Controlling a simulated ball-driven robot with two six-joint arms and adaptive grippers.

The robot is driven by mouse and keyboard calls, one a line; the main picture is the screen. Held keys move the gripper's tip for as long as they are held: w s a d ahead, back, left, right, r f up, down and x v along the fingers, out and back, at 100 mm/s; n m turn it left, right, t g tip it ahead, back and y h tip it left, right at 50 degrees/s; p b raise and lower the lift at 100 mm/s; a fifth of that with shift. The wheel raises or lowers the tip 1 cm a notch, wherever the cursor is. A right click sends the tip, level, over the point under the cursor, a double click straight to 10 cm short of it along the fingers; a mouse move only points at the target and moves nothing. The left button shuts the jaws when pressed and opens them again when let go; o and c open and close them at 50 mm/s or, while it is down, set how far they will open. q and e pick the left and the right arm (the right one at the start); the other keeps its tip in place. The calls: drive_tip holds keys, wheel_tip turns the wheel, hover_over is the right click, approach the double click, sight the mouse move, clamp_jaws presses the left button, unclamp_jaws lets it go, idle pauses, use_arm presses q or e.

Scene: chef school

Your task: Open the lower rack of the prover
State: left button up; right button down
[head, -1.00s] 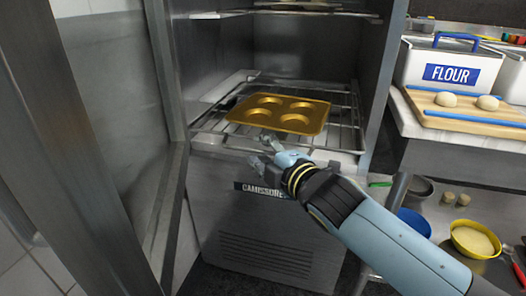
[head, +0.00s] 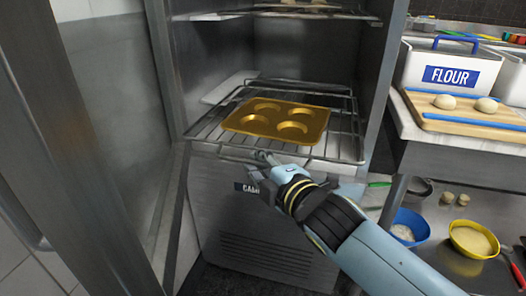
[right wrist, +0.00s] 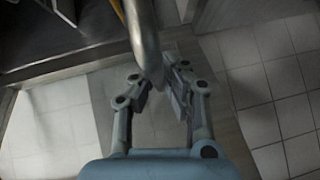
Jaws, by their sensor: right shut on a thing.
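The prover (head: 265,225) stands open, with its door (head: 110,150) swung out at the left. Its lower rack (head: 208,130) is a wire shelf that sticks out a little past the front of the cabinet. A gold tray with four-cup form, a muffin tin (head: 277,121), lies on the rack. My right gripper (head: 262,168) is at the rack's front edge, shut on the front bar. In the right wrist view the metal bar (right wrist: 147,45) passes between the fingers of the right gripper (right wrist: 160,88). My left gripper is not in view.
An upper rack (head: 290,13) holds something partly cut off. At the right, a counter carries a flour bin (head: 450,72) and a board (head: 470,112) with dough balls. Below are a blue bowl (head: 409,226) and a yellow bowl (head: 474,239). Tiled floor shows in the wrist view.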

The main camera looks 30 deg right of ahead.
drive_tip(key=shift+s+a+r, duration=0.2)
drive_tip(key=shift+s+a, duration=0.1)
drive_tip(key=shift+a, duration=0.15)
drive_tip(key=shift+d, duration=0.1)
drive_tip(key=c, duration=1.4)
unclamp_jaws()
drive_tip(key=shift+f, duration=0.1)
drive_tip(key=s, duration=0.4)
drive_tip(key=s+r, duration=0.1)
drive_tip(key=s, duration=0.7)
drive_tip(key=shift+a+r, duration=0.35)
drive_tip(key=shift+a, duration=0.05)
drive_tip(key=shift+w, duration=0.1)
